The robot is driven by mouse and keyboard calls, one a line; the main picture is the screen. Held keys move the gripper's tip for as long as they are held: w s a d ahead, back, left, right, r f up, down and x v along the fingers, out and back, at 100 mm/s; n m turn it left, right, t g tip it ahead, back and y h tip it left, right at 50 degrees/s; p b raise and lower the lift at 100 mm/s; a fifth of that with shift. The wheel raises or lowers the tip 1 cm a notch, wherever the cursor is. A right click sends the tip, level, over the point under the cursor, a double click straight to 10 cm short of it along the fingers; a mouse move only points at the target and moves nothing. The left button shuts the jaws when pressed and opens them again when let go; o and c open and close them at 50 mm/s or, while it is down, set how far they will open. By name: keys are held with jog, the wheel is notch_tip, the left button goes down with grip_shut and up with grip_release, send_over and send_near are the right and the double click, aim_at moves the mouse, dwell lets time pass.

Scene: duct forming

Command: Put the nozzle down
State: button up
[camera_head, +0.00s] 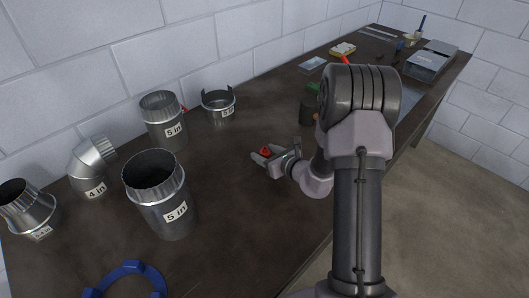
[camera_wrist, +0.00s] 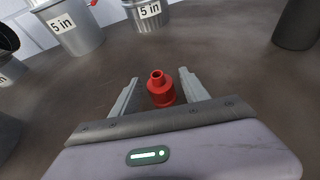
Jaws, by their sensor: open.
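The red nozzle (camera_wrist: 160,90) stands upright on the dark table (camera_wrist: 235,75), between the two fingers of my open gripper (camera_wrist: 158,92) in the wrist view. Gaps show between the nozzle and both fingers. In the head view the nozzle (camera_head: 266,152) is a small red spot at my gripper (camera_head: 268,156), which is low over the middle of the table.
Several metal duct pieces stand at the left, among them a 5 in pipe (camera_head: 160,205), another 5 in pipe (camera_head: 163,122) and a 4 in elbow (camera_head: 90,165). A blue ring (camera_head: 128,270) lies in front. A dark canister (camera_wrist: 297,25) stands right of my gripper.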

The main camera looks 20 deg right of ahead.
jog(key=v, duration=0.3)
jog(key=p+v, duration=0.1)
jog(key=v, duration=0.3)
jog(key=p+v, duration=0.1)
jog(key=v, duration=0.3)
jog(key=shift+s+a+r, duration=0.15)
jog(key=shift+a+r, duration=0.1)
jog(key=shift+r, duration=0.05)
jog(key=s+a+r+n+g+y, duration=0.25)
jog(key=a+r+n, duration=0.35)
jog(key=a, duration=0.3)
jog(key=s+a+r+n+g+y, duration=0.2)
jog(key=s+a+r+n+y, duration=0.15)
jog(key=a+r+n, duration=0.4)
jog(key=s+a+r+n+g+h, duration=0.2)
jog(key=s+a+n+g, duration=0.4)
jog(key=s+n, duration=0.4)
jog(key=s+d+r+n+t+h, duration=0.3)
jog(key=s+d+n+h, duration=0.2)
jog(key=s, duration=0.1)
jog(key=shift+s+r, duration=0.35)
